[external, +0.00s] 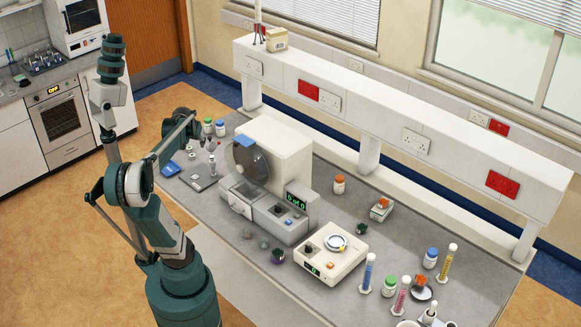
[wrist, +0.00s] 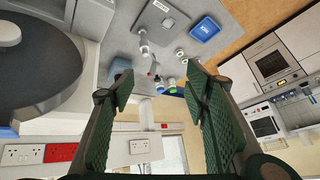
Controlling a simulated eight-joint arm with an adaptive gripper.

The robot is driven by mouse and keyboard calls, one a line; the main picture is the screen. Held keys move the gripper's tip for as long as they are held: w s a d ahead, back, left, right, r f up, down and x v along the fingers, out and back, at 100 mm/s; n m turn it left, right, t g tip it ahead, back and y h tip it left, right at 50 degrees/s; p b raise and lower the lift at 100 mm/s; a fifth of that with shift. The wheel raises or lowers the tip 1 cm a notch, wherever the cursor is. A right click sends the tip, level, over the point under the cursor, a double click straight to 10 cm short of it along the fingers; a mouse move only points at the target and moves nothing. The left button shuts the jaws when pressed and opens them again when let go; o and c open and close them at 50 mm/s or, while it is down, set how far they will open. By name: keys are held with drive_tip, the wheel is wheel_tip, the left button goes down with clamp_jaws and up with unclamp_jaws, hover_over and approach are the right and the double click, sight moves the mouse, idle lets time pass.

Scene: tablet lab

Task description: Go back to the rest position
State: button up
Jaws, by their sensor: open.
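My gripper (wrist: 158,78) is open in the wrist view. Its two green, ridged fingers stand wide apart, with nothing held between them. In the external view my arm rises from its green base at the lower left and bends toward the far left end of the bench; the fingertips are too small to make out clearly there. No rest position is marked in either view.
A white machine with a dark disc (external: 250,163) stands beside my arm on the grey bench, below a socket shelf (external: 345,100). A balance (external: 330,253), bottles and cylinders stand to the right. A blue tray (wrist: 205,29) lies at the bench's left end.

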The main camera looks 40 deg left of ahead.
drive_tip(key=d+f+m+t+h+b, duration=0.1)
drive_tip(key=d+f, duration=0.3)
drive_tip(key=d, duration=0.9)
drive_tip(key=w+d+f+m+h+b, duration=0.1)
drive_tip(key=d+f+m+h+b, duration=0.1)
drive_tip(key=d, duration=1.1)
drive_tip(key=d+f+m+t+h+b, duration=0.1)
drive_tip(key=d+f, duration=0.5)
drive_tip(key=d, duration=0.7)
drive_tip(key=m+h, duration=0.1)
drive_tip(key=m, duration=0.1)
drive_tip(key=shift+w+m+t+h, duration=0.3)
drive_tip(key=shift+w, duration=0.05)
drive_tip(key=shift+a, duration=0.1)
